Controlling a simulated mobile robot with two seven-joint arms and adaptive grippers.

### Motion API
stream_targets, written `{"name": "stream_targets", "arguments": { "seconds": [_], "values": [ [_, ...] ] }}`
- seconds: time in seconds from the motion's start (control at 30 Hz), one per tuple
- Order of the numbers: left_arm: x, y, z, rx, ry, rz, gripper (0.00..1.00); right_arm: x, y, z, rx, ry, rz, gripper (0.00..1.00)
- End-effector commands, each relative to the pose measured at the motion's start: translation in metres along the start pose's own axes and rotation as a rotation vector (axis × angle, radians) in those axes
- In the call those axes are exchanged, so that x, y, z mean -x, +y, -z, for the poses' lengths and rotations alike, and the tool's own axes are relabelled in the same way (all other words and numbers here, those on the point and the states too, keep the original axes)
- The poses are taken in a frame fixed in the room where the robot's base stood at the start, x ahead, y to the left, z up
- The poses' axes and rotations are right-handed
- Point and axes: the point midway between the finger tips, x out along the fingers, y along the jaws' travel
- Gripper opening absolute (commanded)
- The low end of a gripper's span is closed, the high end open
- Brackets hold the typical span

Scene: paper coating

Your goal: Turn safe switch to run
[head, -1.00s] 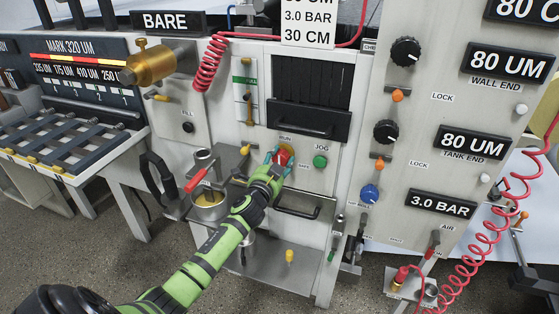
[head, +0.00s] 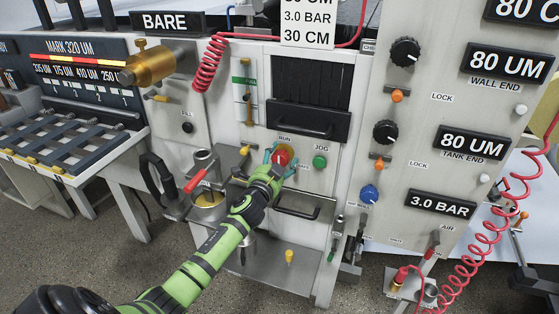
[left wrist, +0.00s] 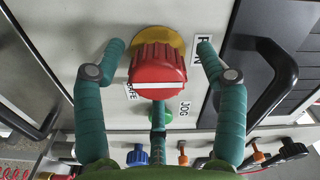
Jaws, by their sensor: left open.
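The safe switch is a red knob (head: 282,157) on a yellow plate on the front panel. In the left wrist view the knob (left wrist: 158,70) fills the middle, with a white line across its face. The RUN label (left wrist: 205,48) is to its right and the SAFE label (left wrist: 130,92) at its lower left, partly hidden. My left gripper (head: 281,159) is at the knob. In the left wrist view its teal fingers (left wrist: 160,50) stand open on either side of the knob, with gaps visible. My right gripper is not in view.
The green JOG button (head: 320,161) is just right of the knob. A panel handle (head: 299,211) is below it, and a dark slotted door (head: 308,122) above.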

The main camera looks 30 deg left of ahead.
Motion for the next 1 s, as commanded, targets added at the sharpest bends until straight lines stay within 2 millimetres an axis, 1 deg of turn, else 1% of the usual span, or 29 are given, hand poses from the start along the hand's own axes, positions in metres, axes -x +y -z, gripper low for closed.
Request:
{"name": "stream_targets", "arguments": {
  "seconds": [0.13,0.27,0.6,0.7,0.83,1.0],
  "values": [
    [0.004,0.002,-0.001,0.001,-0.001,-0.002,0.72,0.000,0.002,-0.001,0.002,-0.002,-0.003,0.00],
    [0.019,0.002,-0.001,0.001,0.000,-0.003,0.72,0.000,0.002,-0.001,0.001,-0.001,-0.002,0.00],
    [0.087,0.002,0.000,0.000,0.000,-0.003,0.72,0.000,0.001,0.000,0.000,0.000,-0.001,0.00],
    [0.103,0.002,0.000,0.001,-0.001,-0.003,0.72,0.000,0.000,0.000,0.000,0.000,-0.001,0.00],
    [0.115,0.001,0.000,0.001,0.000,-0.001,0.72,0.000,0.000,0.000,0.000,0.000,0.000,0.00],
    [0.120,-0.001,0.000,0.000,0.000,0.001,0.72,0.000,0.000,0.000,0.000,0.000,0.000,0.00]
  ]
}}
